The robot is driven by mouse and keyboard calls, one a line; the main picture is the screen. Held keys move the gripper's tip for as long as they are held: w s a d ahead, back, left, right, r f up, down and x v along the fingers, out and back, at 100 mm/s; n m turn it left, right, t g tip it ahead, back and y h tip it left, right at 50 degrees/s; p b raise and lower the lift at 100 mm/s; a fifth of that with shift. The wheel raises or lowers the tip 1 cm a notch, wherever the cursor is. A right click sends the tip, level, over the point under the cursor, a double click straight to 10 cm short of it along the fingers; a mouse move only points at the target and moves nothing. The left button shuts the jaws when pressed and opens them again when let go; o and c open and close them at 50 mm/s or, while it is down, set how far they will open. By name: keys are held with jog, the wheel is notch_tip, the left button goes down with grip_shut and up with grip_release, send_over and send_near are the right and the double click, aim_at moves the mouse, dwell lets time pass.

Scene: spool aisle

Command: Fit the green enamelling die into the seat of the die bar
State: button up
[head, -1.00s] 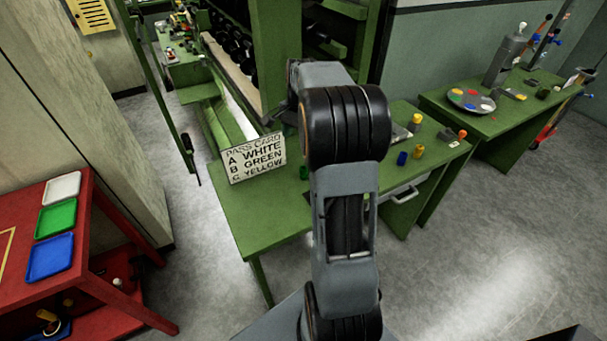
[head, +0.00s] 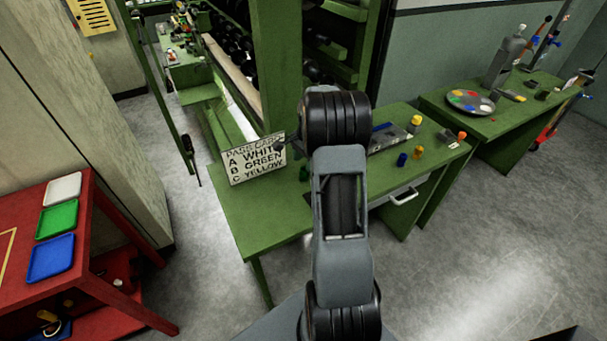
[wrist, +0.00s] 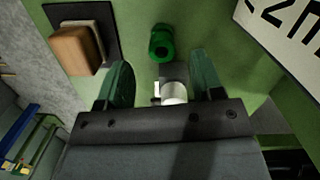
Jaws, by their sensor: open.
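The green die (wrist: 162,42) stands on the green bench in the wrist view, just beyond my fingertips. It looks like a short cylinder with a hollow top, and a small green piece (head: 304,173) beside the card in the head view appears to be the same die. My gripper (wrist: 162,82) is open, with its two green fingers apart. A white cylinder (wrist: 174,93) shows between the fingers, partly hidden by the gripper body; I cannot tell whether it touches them. In the head view my arm mostly hides the gripper. I cannot clearly make out the die bar or its seat.
A pass card (head: 252,160) reading white, green, yellow stands on the bench. A brown block (wrist: 76,49) sits on a dark plate. Blue (head: 402,160) and yellow (head: 417,153) pieces stand by a grey flat item (head: 388,138). A red table (head: 85,225) is at left.

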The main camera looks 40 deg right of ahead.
aim_at(303, 169)
jog(key=shift+w+a+f+p, duration=0.1)
jog(key=shift+f+p, duration=0.1)
jog(key=shift+f, duration=0.95)
jog(key=shift+a+f+p, duration=0.1)
jog(key=shift+f+p, duration=0.05)
jog(key=shift+f, duration=0.95)
jog(key=shift+c, duration=0.2)
jog(key=c, duration=1)
jog(key=shift+r, duration=0.15)
jog(key=shift+c, duration=0.2)
